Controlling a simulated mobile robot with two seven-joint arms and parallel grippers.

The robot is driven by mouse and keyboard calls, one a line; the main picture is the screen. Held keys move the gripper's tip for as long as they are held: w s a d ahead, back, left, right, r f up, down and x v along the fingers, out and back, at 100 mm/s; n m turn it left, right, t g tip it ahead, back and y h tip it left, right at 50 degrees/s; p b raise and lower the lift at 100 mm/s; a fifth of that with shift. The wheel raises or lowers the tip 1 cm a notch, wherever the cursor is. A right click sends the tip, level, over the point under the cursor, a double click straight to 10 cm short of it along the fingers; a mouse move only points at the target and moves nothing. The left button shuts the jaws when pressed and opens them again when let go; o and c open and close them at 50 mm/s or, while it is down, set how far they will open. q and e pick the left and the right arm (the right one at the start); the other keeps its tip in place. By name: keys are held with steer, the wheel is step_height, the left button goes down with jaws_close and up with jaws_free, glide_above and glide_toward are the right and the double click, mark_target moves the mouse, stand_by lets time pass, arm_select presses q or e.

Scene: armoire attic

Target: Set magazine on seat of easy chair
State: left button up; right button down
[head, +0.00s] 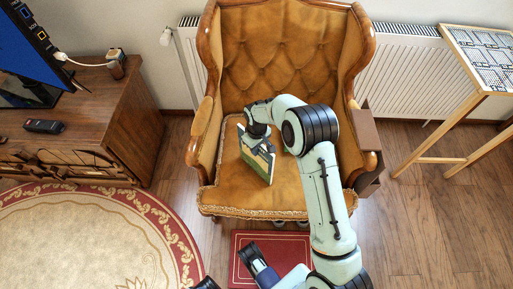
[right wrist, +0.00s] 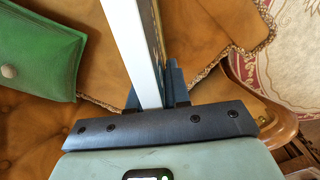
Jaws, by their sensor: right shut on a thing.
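The magazine (head: 257,158) is held tilted, standing on edge, over the tan leather seat (head: 232,190) of the easy chair (head: 285,45). My right gripper (head: 258,135) is shut on its upper part. In the right wrist view the magazine (right wrist: 134,45) shows as a pale thin edge between the dark fingers (right wrist: 152,98). Its lower edge is close to the seat; whether it touches, I cannot tell. My right arm hides the right part of the seat.
A green pouch-like item with a button (right wrist: 38,50) lies on tan upholstery in the right wrist view. A wooden cabinet (head: 110,115) with a remote (head: 44,126) stands left. A patterned-top table (head: 485,60) stands right. A round rug (head: 90,235) covers the left floor.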

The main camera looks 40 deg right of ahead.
steer(key=shift+f, duration=0.1)
steer(key=c, duration=1.1)
jaws_free()
arm_select(q)
steer(key=shift+w+a+f, duration=0.1)
steer(key=shift+w, duration=0.05)
steer(key=shift+s+d+r+g+p, duration=0.15)
steer(key=shift+s+d+r+p, duration=0.05)
steer(key=shift+s+r+p, duration=0.4)
steer(key=shift+s+d+r+g+p, duration=0.15)
steer(key=shift+s+r+p, duration=0.35)
steer(key=shift+r, duration=0.15)
arm_select(e)
step_height(320, 180, up, 12)
steer(key=shift+r, duration=0.2)
